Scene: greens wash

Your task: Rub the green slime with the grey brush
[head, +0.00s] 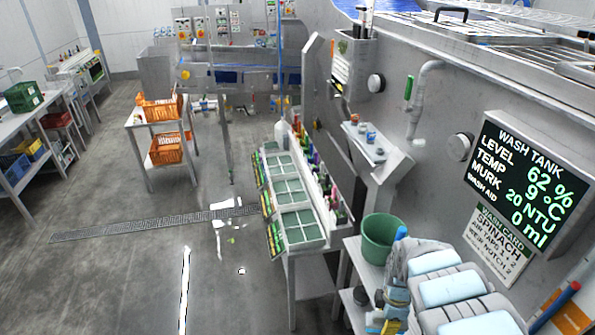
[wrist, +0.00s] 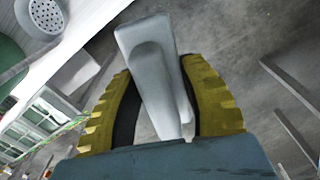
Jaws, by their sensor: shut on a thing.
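My gripper (wrist: 160,80) shows in the wrist view with its two ribbed yellow fingers closed on a grey, smooth, block-like tool. I take this to be the grey brush (wrist: 150,55); no bristles show. It points away from the gripper, over grey floor in the picture. In the head view my arm is at the lower right, and I cannot clearly make out the brush there. I cannot pick out green slime for certain in either view.
A green bucket (head: 379,238) stands on a metal shelf beside my arm. Behind it is a bench of green-bottomed trays (head: 297,220) with bottles along it. The wash tank display (head: 527,182) is at the right. An orange-crate trolley (head: 150,128) stands left; the floor between is mostly open.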

